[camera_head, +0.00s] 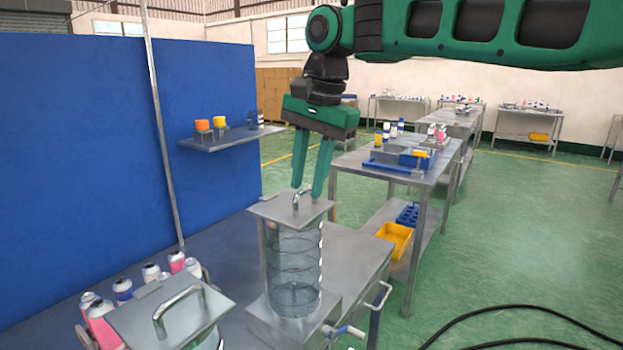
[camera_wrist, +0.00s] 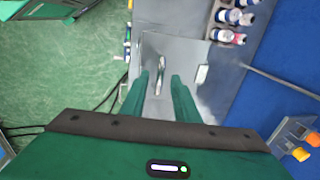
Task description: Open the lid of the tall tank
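The tall tank (camera_head: 293,272) is a clear cylinder with rings, standing on a metal base on the table. Its square grey metal lid (camera_head: 275,209) lies flat on top, closed. A curved metal lid handle (camera_head: 299,196) stands on the lid. My gripper (camera_head: 307,191) points down just above the lid, with its two green fingers apart and nothing held. In the wrist view, the handle (camera_wrist: 160,76) shows in the gap between the fingertips of my gripper (camera_wrist: 160,78). I cannot tell whether either finger touches it.
A second lidded tank (camera_head: 172,318) with a handle stands at front left, beside several spray cans (camera_head: 123,288). A blue partition (camera_head: 100,150) with a small shelf (camera_head: 230,138) rises behind. A metal pole (camera_head: 160,110) stands left. Another worktable (camera_head: 400,172) is at the right.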

